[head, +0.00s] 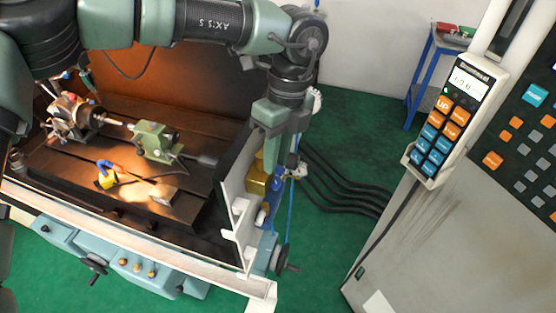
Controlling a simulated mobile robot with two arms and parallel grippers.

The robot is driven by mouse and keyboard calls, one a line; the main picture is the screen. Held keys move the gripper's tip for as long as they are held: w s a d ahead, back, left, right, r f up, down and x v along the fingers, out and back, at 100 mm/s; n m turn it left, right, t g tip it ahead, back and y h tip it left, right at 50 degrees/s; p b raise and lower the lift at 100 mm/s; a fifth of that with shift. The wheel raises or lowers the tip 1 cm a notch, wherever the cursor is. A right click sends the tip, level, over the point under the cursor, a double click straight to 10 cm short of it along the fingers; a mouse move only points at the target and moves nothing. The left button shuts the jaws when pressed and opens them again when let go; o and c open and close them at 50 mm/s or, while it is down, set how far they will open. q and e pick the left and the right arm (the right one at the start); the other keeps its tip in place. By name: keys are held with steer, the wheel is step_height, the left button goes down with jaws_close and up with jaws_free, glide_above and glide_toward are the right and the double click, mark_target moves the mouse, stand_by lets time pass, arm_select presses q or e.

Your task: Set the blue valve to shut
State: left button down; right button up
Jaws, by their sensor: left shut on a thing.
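My left arm reaches across the top of the view and bends down at the right end of the machine. My left gripper (285,160) points down there, beside a brass-yellow block (257,180). It is shut on what appears to be the blue valve, at the outer side of the machine's end panel. The gripper hides most of the valve, so its handle angle cannot be read. My right gripper is not in view.
The machine bed (130,215) holds an indexing chuck (72,115) and a green tailstock (155,142). A white end panel (238,215) stands close to my gripper. Black hoses (345,185) cross the green floor. A control pendant (450,115) hangs at right.

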arm_select(q)
steer(key=m+b, duration=0.2)
steer(key=b, duration=0.1)
steer(key=s+a+m+t+b, duration=0.1)
steer(key=m+b, duration=0.2)
steer(key=a+m+b, duration=0.1)
steer(key=m+b, duration=0.2)
steer(key=shift+s+a+f+y, duration=0.15)
steer(key=shift+s+f+y, duration=0.05)
steer(key=shift+f+y, duration=0.1)
steer(key=shift+a+r+m+t+b, duration=0.15)
steer(key=shift+a+m+t+b, duration=0.15)
steer(key=shift+m+b, duration=0.45)
steer(key=shift+a+r+m+t+b, duration=0.1)
steer(key=shift+a+m+t+b, duration=0.15)
steer(key=shift+m+b, duration=0.5)
steer(key=shift+m, duration=0.3)
steer(key=c, duration=1.3)
jaws_free()
steer(key=shift+d, duration=0.1)
steer(key=shift+c, duration=0.2)
steer(key=shift+r, duration=0.1)
